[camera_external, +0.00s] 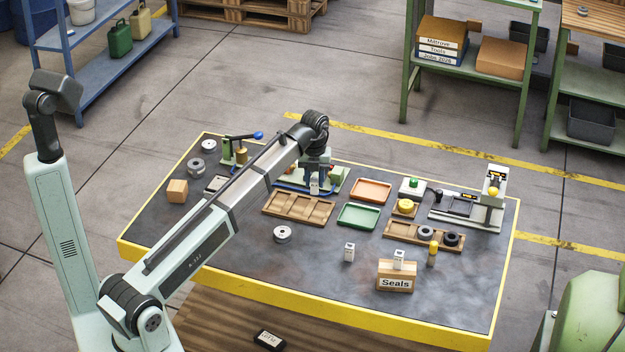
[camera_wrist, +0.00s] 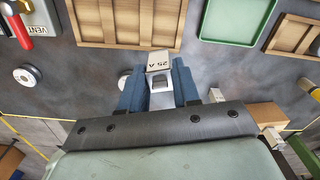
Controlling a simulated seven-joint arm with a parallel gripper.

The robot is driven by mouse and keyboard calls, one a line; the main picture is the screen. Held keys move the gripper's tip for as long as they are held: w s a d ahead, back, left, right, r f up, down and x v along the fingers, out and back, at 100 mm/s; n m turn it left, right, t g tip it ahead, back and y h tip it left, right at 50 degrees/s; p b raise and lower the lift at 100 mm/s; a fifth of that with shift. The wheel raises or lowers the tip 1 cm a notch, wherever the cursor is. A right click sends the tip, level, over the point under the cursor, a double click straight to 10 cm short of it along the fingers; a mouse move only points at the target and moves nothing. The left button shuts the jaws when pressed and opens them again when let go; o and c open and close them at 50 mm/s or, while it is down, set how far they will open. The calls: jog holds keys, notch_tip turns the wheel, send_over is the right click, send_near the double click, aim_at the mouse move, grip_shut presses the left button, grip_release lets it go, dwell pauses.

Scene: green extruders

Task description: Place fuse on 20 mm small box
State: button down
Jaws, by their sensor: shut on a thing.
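My gripper (camera_wrist: 160,88) is shut on a white fuse (camera_wrist: 158,62) marked "25 A", held between its blue fingers. In the external view my gripper (camera_external: 315,178) holds the fuse (camera_external: 314,187) above the table, by the far edge of the wooden tray. A small plain brown box (camera_external: 177,190) stands at the table's left side. A larger brown box (camera_external: 395,278) labelled "Seals" stands near the front, with a white fuse-like piece (camera_external: 398,260) on it. I can read no 20 mm mark on either box. Another white piece (camera_external: 349,252) stands left of the Seals box.
The wooden compartment tray (camera_external: 285,218) lies below my arm. Orange (camera_external: 371,190) and green (camera_external: 357,216) trays lie to its right. Another wooden tray (camera_external: 400,241) holds dark rings. A metal disc (camera_external: 282,234) lies in front. The table's front left is mostly clear.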

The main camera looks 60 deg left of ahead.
jog(key=s+a+r+n, duration=0.1)
jog(key=s+a, duration=0.3)
jog(key=a, duration=0.2)
jog(key=s+a+n, duration=0.1)
jog(key=s+a, duration=0.3)
jog(key=a, duration=0.2)
notch_tip(320, 180, up, 4)
jog(key=n, duration=1.3)
send_over(177, 185)
jog(key=shift+f, duration=5.15)
jog(key=shift+f, duration=0.15)
jog(key=c, duration=0.8)
grip_release()
